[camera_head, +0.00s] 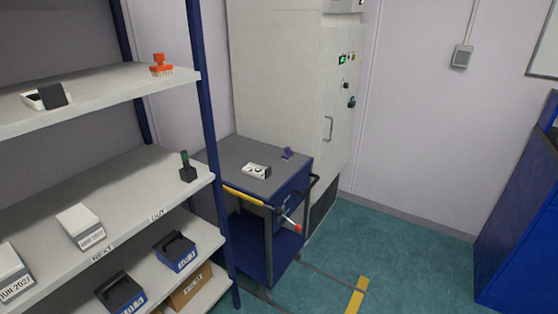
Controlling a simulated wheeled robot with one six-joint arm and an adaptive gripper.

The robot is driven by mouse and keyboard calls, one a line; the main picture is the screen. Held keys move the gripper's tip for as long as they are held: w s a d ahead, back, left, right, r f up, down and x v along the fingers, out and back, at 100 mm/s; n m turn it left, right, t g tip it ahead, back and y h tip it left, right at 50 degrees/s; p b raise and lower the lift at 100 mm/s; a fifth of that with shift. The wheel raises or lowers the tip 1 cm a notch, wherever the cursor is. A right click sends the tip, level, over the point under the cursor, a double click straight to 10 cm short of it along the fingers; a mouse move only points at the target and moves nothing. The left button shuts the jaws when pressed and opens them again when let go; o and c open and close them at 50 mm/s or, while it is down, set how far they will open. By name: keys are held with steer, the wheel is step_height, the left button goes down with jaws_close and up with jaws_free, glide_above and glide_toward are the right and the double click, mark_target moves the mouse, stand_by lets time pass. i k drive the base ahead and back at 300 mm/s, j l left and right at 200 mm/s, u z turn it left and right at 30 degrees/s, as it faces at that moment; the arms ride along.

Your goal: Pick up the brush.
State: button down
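A small red-orange object with a knob-like handle and a paler, bristle-like lower part, which looks like the brush (161,66), stands on the top shelf (112,92). It is near the shelf's right end, close to the blue upright post. Nothing touches it from above. My gripper is not in view, so its distance from the brush cannot be told.
A white-and-black box (46,97) lies left on the top shelf. The middle shelf holds a dark green-topped item (187,167) and white boxes. A blue cart (255,240) with small items stands beside a tall cabinet (290,90). Green floor (420,270) is open at right.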

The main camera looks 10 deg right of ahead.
mark_target(287, 156)
steer(key=i+l+z, duration=0.1)
steer(key=i+l, duration=0.3)
steer(key=i+l+z, duration=0.15)
steer(key=i+l, duration=0.15)
steer(key=i, duration=0.15)
steer(key=i+l+z, duration=0.1)
steer(key=i+l, duration=0.2)
steer(key=i+l+z, duration=0.15)
steer(key=i, duration=0.4)
steer(key=l, duration=0.1)
